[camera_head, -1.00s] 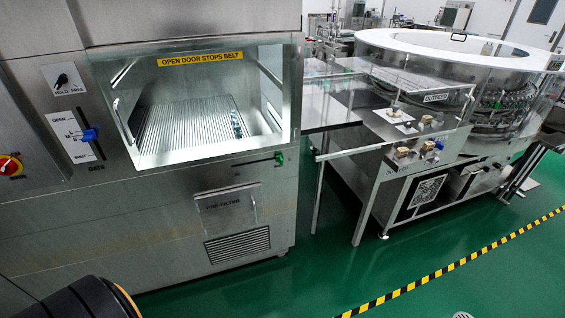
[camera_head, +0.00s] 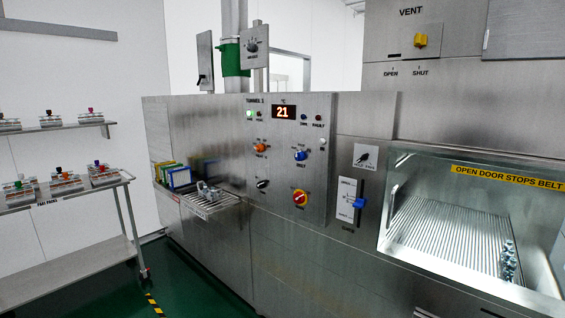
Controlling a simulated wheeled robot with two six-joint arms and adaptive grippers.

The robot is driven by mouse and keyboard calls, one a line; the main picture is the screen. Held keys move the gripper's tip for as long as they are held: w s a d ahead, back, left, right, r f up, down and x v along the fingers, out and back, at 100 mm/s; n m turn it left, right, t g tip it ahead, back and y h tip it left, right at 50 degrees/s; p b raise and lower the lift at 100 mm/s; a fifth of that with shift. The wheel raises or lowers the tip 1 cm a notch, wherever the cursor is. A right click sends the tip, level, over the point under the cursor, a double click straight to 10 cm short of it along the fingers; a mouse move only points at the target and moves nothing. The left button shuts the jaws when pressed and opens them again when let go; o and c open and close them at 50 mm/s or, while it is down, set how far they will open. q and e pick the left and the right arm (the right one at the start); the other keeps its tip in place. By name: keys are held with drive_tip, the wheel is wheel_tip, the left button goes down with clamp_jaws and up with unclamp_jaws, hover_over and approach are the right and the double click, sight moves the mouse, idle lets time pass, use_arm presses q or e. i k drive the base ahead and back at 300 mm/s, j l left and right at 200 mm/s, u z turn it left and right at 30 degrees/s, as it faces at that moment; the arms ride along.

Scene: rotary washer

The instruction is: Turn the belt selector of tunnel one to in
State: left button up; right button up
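The control panel (camera_head: 318,222) headed "TUNNEL 1" stands upright on the steel machine, in the middle of the view. It carries an orange knob (camera_head: 260,148), a blue knob (camera_head: 300,155), a black knob (camera_head: 262,184) and a red-and-yellow switch (camera_head: 300,198). The small labels are too blurred for me to tell which control is the belt selector or where it points. A red display (camera_head: 284,112) reads 21, with a lit green lamp (camera_head: 249,114) to its left. Neither of my grippers is in view.
A belt window (camera_head: 470,163) labelled "OPEN DOOR STOPS BELT" is at the right. A blue gate lever (camera_head: 360,203) sits left of it. A wire-rack infeed (camera_head: 216,204) juts out left of the panel. A trolley (camera_head: 70,271) stands at the left.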

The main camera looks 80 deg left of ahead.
sight(299, 157)
drive_tip(key=u, duration=2.75)
